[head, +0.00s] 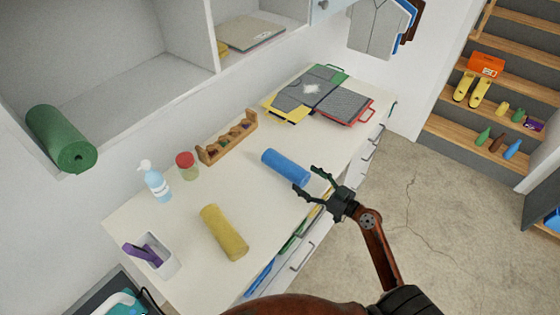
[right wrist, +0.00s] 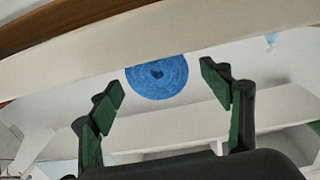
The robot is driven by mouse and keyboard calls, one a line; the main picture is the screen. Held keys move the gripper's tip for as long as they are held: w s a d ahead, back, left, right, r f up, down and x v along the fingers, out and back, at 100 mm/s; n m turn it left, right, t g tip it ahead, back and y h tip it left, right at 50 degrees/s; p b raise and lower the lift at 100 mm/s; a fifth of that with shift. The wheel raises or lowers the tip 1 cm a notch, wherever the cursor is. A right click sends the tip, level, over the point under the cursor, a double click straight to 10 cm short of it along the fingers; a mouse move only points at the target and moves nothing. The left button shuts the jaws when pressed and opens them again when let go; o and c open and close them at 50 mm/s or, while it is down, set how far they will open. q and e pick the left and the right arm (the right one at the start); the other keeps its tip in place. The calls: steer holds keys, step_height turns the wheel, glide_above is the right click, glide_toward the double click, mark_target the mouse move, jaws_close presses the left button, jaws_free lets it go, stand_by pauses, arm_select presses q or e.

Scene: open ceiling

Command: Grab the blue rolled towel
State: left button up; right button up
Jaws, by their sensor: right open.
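The blue rolled towel (head: 285,166) lies on its side on the white counter. Its spiral end (right wrist: 158,77) shows in the right wrist view, between and beyond the fingers. My right gripper (head: 309,181) is open at the towel's near right end, with nothing in its grasp. In the right wrist view its green-padded fingers (right wrist: 163,79) stand apart to either side of the towel's end. I cannot tell whether a finger touches the towel. My left gripper is not in view.
On the counter (head: 180,205) are a yellow roll (head: 224,232), a wooden rack (head: 227,136), a red-lidded jar (head: 187,165), a pump bottle (head: 157,183) and folded cloths or mats (head: 318,93). A green roll (head: 62,140) lies on the shelf above. Drawers stand partly open along the counter's front.

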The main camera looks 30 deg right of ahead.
mark_target(292, 171)
steer(key=shift+p+x, duration=0.4)
steer(key=shift+x, duration=1.2)
steer(key=p+x, duration=0.1)
steer(key=x, duration=0.2)
steer(key=shift+w+a+f, duration=0.15)
steer(key=shift+w, duration=0.1)
steer(key=shift+w+a+f, duration=0.1)
steer(key=shift+w+a, duration=0.05)
steer(key=shift+w, duration=0.35)
steer(key=shift+a, duration=0.1)
steer(key=c, duration=0.6)
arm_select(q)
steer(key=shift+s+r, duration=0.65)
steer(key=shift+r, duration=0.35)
arm_select(e)
steer(key=c, duration=0.8)
